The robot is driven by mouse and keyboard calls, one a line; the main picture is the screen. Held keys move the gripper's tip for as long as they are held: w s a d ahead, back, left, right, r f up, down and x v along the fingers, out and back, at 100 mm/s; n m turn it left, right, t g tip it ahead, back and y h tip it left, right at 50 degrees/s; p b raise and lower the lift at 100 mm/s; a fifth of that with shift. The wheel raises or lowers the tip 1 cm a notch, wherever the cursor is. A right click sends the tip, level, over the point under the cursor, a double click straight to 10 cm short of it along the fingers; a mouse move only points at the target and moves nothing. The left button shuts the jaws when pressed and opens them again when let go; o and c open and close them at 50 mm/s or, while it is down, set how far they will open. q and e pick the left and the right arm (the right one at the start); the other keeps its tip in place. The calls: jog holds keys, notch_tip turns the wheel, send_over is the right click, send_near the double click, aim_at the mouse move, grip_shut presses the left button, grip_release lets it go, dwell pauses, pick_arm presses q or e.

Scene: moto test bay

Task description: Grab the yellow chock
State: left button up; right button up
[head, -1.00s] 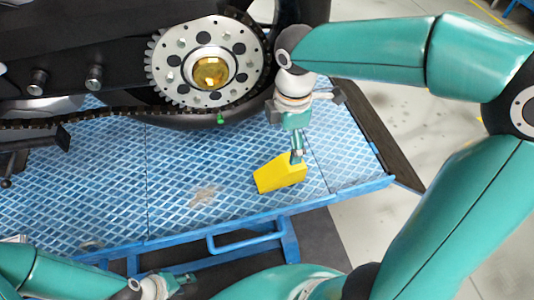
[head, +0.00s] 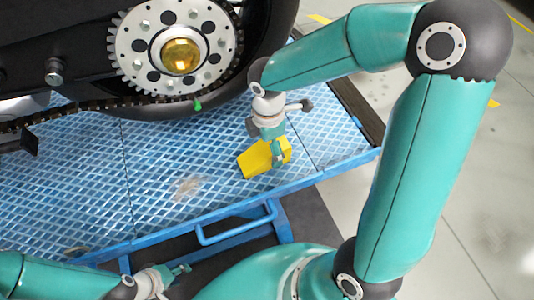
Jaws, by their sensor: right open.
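The yellow chock (head: 254,160) sits on the blue ribbed platform (head: 160,205), close to its front edge. My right gripper (head: 277,155) points down over the right part of the chock. One finger shows in front of the chock's near side; the other finger is hidden. The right gripper is open, and I cannot tell whether its fingers touch the chock. My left gripper (head: 180,270) is at the bottom of the view, in front of the platform and well away from the chock. Whether its jaws are open or shut is unclear.
The motorcycle's rear wheel (head: 272,45), sprocket (head: 122,45) and chain (head: 70,118) stand just behind the chock. A blue tubular handle (head: 235,233) sticks out from the platform's front. Grey floor (head: 465,200) lies open to the right.

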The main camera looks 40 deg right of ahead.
aim_at(268, 154)
notch_tip(268, 154, down, 4)
jog(key=shift+f, duration=0.25)
jog(key=shift+w, duration=0.1)
jog(key=c, duration=1.6)
